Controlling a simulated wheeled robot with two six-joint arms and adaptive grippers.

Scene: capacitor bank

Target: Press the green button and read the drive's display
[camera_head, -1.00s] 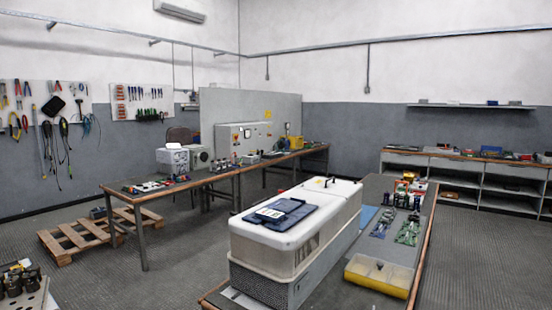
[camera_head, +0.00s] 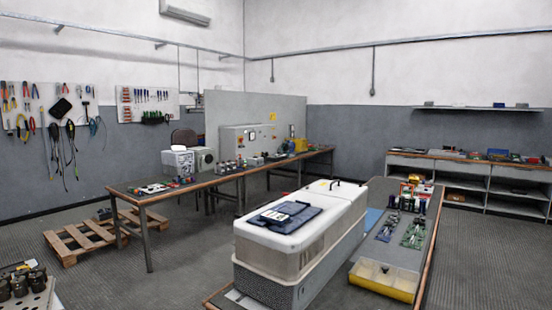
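No green button and no drive display can be made out from here. A large white unit (camera_head: 330,209) with a grey perforated lower part stands on the near workbench. A grey panel box (camera_head: 248,138) with small front details stands on the far bench; its controls are too small to read. White boxy devices (camera_head: 179,160) stand on the same far bench to its left. Neither of my grippers is in view.
The near workbench (camera_head: 424,243) also holds green circuit boards (camera_head: 413,233) and a yellow tray (camera_head: 384,281). The far workbench (camera_head: 150,197) runs along a grey partition. Wooden pallets (camera_head: 82,242) lie on the floor at left. Open floor (camera_head: 490,262) lies at right.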

